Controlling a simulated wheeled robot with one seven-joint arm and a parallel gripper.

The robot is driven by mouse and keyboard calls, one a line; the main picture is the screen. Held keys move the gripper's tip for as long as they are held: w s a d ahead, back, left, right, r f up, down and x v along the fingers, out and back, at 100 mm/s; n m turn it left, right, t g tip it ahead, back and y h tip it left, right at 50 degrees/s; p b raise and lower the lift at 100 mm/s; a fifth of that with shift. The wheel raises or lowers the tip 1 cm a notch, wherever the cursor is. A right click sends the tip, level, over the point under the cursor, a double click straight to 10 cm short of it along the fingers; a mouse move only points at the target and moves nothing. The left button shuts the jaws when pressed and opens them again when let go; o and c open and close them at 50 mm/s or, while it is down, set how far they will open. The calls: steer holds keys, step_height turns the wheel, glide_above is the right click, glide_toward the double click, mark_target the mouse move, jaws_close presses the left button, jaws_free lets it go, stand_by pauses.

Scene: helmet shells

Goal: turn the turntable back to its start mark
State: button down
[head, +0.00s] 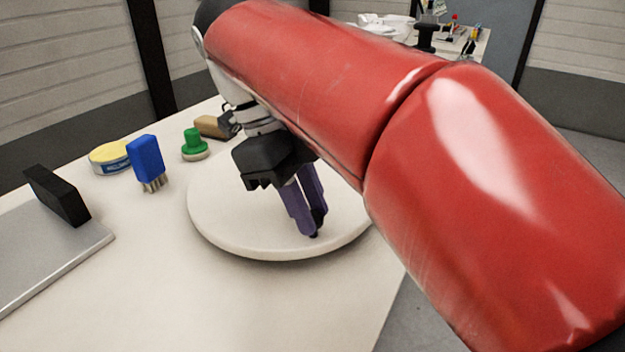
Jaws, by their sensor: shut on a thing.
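The turntable (225,225) is a round, off-white disc lying flat on the table, partly hidden behind my red arm on its right side. My gripper (315,228) points down over the disc's near right part, with purple fingers close together. The fingertips are shut on a small dark part low at the disc, near its front rim; its shape is mostly hidden by the fingers. No start mark shows on the visible part of the disc or table.
Left of the disc on the pale table (190,300) are a green knobbed piece (194,143), a blue brush (146,158), a yellow-topped tin (108,157), and a grey plate (50,255) with a black block (58,195). A wooden-handled item (210,126) lies behind. The front table area is clear.

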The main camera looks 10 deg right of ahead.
steer(key=shift+a, duration=0.25)
stand_by(0.3)
steer(key=c, duration=1.3)
jaws_free()
steer(key=shift+o, duration=0.3)
steer(key=shift+d, duration=0.1)
